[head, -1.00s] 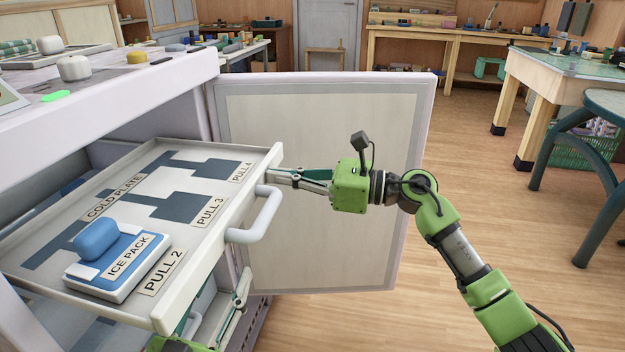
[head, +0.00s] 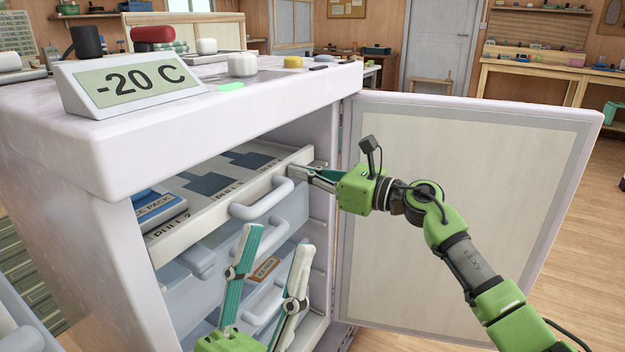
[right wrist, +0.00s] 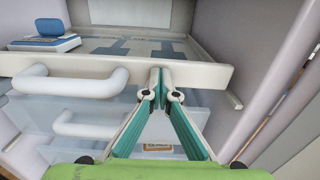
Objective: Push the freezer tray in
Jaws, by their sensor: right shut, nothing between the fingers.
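The freezer tray (head: 190,233) is a flat pale drawer with a white handle (head: 262,199), partly inside the freezer, with its front edge still out. It carries a blue ice pack (head: 154,208) at its left and dark cold-plate shapes. In the right wrist view the tray's front rail (right wrist: 205,72) runs across the picture. My right gripper (head: 316,172) is shut and empty, its tips against the front rail right of the handle; its tips also show in the right wrist view (right wrist: 160,76). My left gripper (head: 277,236) is open and empty, in front of the lower drawers.
The freezer door (head: 450,200) stands wide open to the right, behind my right arm. Lower drawers with handles (head: 268,262) sit under the tray. A -20 C display (head: 130,88) and small items stand on the freezer top.

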